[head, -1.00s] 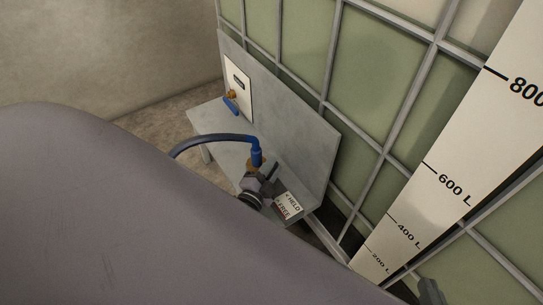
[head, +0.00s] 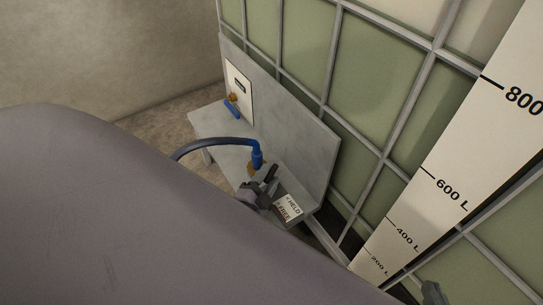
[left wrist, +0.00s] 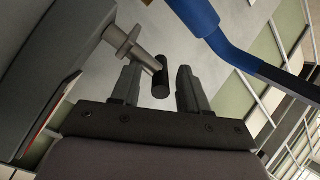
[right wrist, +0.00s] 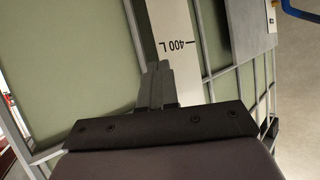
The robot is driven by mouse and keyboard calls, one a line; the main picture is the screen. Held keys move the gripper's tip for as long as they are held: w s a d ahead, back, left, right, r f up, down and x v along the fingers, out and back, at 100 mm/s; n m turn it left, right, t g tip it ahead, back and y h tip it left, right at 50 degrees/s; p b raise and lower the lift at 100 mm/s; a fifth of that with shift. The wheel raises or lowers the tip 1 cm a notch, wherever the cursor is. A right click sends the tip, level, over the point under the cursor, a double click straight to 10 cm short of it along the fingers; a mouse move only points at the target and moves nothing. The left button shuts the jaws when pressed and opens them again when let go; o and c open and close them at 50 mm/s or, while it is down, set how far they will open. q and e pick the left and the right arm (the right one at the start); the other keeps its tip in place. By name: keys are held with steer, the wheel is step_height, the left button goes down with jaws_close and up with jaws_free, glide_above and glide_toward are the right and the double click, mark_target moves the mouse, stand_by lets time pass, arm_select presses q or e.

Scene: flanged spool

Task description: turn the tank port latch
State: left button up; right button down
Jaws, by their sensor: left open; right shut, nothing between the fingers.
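The grey block of the tank port (head: 300,190) with its HELD/FREE label (head: 287,207) sits at the lower end of the grey shelf in the head view. My left gripper (head: 268,180) is beside it, next to the blue hose fitting (head: 257,160). In the left wrist view my left gripper (left wrist: 158,88) is open. The latch handle, a black bar (left wrist: 160,78) on a grey stem (left wrist: 128,44), reaches in between its fingers, apparently not clamped. In the head view I cannot make out the handle. My right gripper (right wrist: 156,85) is shut and empty before the tank.
The tank's caged green wall (head: 300,50) and white litre scale (head: 450,160) stand at the right. A white plate (head: 239,88) with a brass and blue valve (head: 232,105) is on the back panel.

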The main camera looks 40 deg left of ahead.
arm_select(q)
steer(key=s, duration=0.2)
steer(key=s+p, duration=0.1)
steer(key=s, duration=0.1)
steer(key=shift+d, duration=0.25)
steer(key=shift+s+d, duration=0.1)
steer(key=shift+s, duration=0.15)
arm_select(e)
steer(key=shift+s+d+f+h, duration=0.4)
steer(key=shift+s+d, duration=0.1)
steer(key=shift+d, duration=0.15)
